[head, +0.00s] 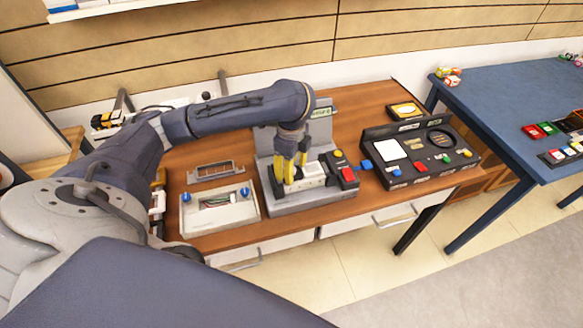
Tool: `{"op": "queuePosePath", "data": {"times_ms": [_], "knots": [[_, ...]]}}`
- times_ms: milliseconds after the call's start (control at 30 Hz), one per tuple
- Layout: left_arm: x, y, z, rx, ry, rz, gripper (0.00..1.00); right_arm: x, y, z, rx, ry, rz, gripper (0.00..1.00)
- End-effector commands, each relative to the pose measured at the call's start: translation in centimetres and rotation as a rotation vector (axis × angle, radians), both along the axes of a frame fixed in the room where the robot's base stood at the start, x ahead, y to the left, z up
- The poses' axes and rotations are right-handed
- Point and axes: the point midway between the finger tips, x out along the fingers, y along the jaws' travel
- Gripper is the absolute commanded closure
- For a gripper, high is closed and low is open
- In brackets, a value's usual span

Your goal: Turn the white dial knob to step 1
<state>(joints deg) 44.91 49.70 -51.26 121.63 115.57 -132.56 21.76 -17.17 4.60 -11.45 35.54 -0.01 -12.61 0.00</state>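My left gripper (290,172), with yellow fingers, points down over a grey device (318,196) in the middle of the wooden table. Its fingertips are at the device's left part, beside a pale block (313,178); I cannot tell if they touch anything. The gap between the fingers is too small to judge. I cannot make out a white dial knob clearly; the gripper hides part of the device. A red button (348,174) and a yellow button (338,154) are on the device's right side. My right gripper is not in view.
A light tray-like box (218,222) with blue knobs stands left of the device. A black control panel (419,153) with coloured buttons stands to the right, and a blue button (366,164) is between. A blue table (505,115) is at far right.

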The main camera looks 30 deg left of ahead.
Motion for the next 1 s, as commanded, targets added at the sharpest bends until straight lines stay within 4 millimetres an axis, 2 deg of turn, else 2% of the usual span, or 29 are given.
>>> {"op": "queuePosePath", "data": {"times_ms": [100, 500, 1000], "knots": [[0.00, 0.00, 0.01, 0.000, 0.000, 0.000, 0.53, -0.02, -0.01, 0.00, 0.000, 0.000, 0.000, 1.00], [0.00, 0.00, 0.03, 0.000, 0.000, 0.000, 0.99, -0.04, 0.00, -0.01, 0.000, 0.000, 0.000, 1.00], [0.05, 0.06, 0.07, 0.001, -0.001, -0.016, 1.00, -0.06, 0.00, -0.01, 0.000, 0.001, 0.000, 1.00]]}}
